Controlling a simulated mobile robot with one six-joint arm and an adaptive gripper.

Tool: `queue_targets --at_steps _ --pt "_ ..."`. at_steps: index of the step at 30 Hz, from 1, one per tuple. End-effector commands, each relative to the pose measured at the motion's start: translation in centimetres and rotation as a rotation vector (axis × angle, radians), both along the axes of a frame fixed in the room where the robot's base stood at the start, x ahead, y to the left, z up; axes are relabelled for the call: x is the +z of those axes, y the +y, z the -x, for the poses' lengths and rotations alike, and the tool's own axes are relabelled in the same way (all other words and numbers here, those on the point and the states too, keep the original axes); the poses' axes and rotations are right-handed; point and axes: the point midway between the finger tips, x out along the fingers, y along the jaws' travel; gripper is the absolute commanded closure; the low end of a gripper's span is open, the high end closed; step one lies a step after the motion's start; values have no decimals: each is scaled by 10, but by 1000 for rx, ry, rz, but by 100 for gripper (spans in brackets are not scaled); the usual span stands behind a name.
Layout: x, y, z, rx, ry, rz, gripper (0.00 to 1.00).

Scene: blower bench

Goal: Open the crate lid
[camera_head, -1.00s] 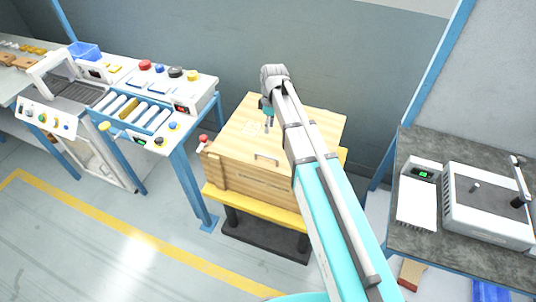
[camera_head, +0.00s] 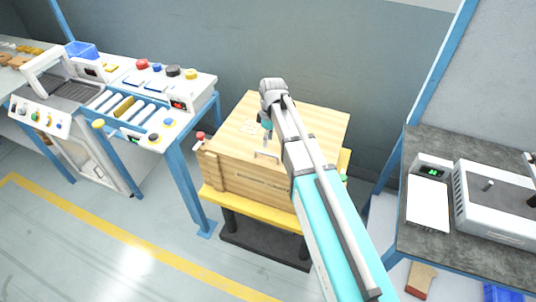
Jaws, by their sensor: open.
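The wooden crate (camera_head: 245,178) stands on a yellow-topped stand in the middle of the view. Its lid (camera_head: 310,118) lies flat and shut on top. A metal handle (camera_head: 266,155) sits at the lid's front edge. My gripper (camera_head: 268,140) points down over the front part of the lid, just behind the handle in the picture. It is small here, and I cannot tell whether it touches the handle. My arm hides part of the lid's right side and the crate's front right corner.
A red knob (camera_head: 201,136) shows at the crate's left side. A roller bench (camera_head: 140,105) with buttons stands to the left. A dark bench (camera_head: 470,235) with a white machine stands to the right. The floor (camera_head: 100,220) in front is clear.

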Motion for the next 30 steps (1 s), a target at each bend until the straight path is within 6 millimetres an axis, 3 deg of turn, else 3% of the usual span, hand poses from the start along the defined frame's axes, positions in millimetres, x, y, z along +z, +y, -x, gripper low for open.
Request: queue_targets --at_steps 15,30 --pt "-42 2 7 -1 0 0 49" --pt "-49 3 9 -2 0 0 49"
